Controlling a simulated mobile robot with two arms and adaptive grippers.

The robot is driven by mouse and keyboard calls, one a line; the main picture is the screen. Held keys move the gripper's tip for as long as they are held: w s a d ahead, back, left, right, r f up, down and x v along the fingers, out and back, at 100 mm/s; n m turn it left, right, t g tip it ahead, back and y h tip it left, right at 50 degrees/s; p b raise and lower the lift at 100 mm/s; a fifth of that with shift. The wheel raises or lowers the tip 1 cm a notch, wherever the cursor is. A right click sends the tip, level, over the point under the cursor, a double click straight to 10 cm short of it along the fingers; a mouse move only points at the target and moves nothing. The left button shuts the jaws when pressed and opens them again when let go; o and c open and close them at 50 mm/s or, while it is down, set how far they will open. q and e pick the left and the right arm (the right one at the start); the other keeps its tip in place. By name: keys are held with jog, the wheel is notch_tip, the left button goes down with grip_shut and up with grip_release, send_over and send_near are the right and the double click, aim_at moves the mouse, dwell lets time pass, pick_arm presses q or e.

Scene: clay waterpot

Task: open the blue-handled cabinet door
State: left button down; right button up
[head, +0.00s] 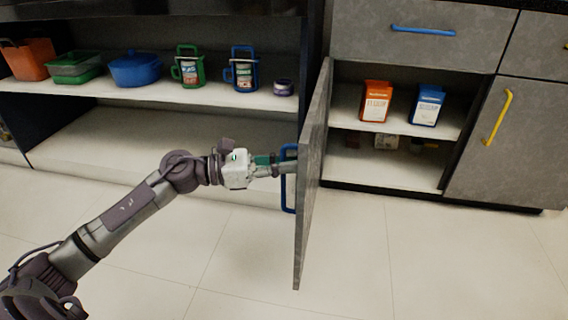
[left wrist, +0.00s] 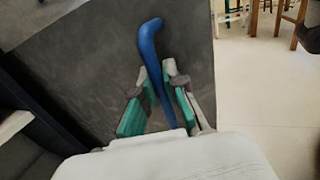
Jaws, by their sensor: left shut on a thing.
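The grey cabinet door (head: 313,180) stands swung wide open toward me, seen nearly edge-on in the head view. Its blue handle (head: 289,200) is on the door's left-facing side. My left gripper (head: 284,167) reaches in from the left and is shut on the handle. In the left wrist view the blue handle (left wrist: 150,45) runs down between the two green-padded fingers (left wrist: 163,97), with the grey door face (left wrist: 95,55) behind it. The fingers hide part of the handle. My right gripper is in neither view.
Inside the open cabinet are an orange box (head: 375,102) and a blue box (head: 427,105) on the shelf. A drawer with a blue handle (head: 423,30) is above; a yellow-handled door (head: 497,118) is right. An open shelf (head: 120,93) holds several containers. Floor (head: 380,250) is clear.

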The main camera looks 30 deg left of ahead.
pick_arm(q)
jog(key=shift+s+d, duration=0.1)
jog(key=c, duration=1.2)
grip_release()
jog(key=v, duration=1.2)
